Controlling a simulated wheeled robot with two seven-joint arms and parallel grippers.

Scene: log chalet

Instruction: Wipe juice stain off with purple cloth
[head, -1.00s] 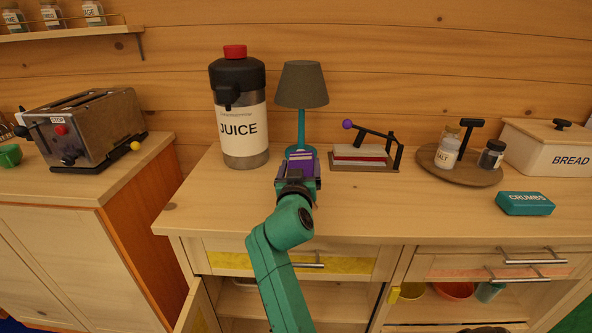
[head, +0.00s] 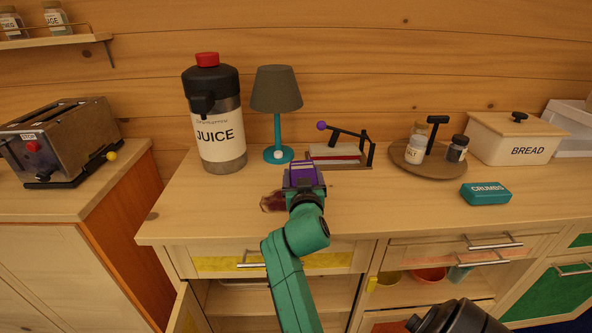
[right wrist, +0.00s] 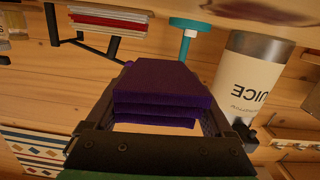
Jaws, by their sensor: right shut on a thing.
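The purple cloth (head: 303,174) is a folded block held in my right gripper (head: 304,186), which is shut on it; the cloth also shows between the fingers in the right wrist view (right wrist: 155,92). The dark red juice stain (head: 271,201) lies on the counter just left of the gripper, partly hidden behind it. I cannot tell whether the cloth touches the counter. My left gripper is not in view.
The juice dispenser (head: 222,150) and lamp (head: 278,155) stand behind the stain. A lever press (head: 340,163) is right of the lamp.

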